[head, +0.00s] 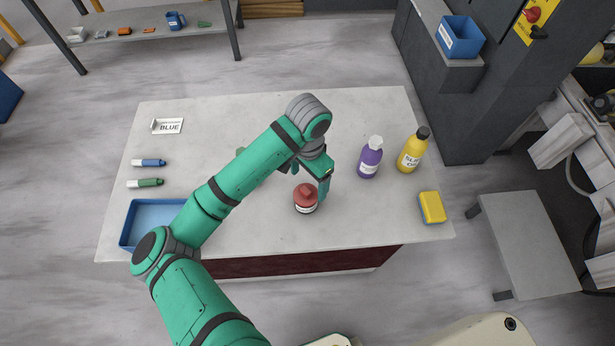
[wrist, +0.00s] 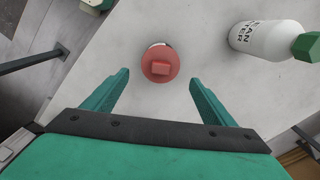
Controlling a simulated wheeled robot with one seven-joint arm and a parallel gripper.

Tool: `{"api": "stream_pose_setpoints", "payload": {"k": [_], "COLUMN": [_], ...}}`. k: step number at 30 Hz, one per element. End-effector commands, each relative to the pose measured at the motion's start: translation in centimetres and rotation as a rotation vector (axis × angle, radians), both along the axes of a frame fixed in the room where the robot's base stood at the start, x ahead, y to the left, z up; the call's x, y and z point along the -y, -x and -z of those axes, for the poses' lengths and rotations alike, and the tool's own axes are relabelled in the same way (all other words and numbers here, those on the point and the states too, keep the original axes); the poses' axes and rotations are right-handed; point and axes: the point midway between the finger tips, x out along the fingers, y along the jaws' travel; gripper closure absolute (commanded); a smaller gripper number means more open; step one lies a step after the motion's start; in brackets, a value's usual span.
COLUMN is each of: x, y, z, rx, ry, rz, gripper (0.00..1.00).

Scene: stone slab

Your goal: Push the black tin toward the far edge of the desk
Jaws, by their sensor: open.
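I see no plainly black tin. A small round container with a red lid and knob (head: 306,197) stands upright on the desk (head: 370,220), near its front edge; its lower body looks dark with a white label. In the wrist view its red lid (wrist: 160,64) lies ahead of and between my fingertips. My gripper (head: 309,181) is open and points down close to the container, at its far side in the head view. In the wrist view its fingers (wrist: 160,78) are spread and hold nothing. I cannot tell whether a finger touches the container.
A blue tray (head: 128,222), two markers and a BLUE sign (head: 167,126) are left. A white bottle with green cap (wrist: 270,38) is near; my arm mostly hides it in the head view.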

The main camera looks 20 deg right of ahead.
Motion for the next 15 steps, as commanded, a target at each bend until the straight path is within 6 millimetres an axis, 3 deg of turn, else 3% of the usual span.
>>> {"api": "stream_pose_setpoints", "payload": {"k": [15], "x": [-0.2], "y": [0.0], "z": [7.9], "rx": [-0.001], "ry": [-0.001], "rz": [-0.005], "gripper": [0.22]}}
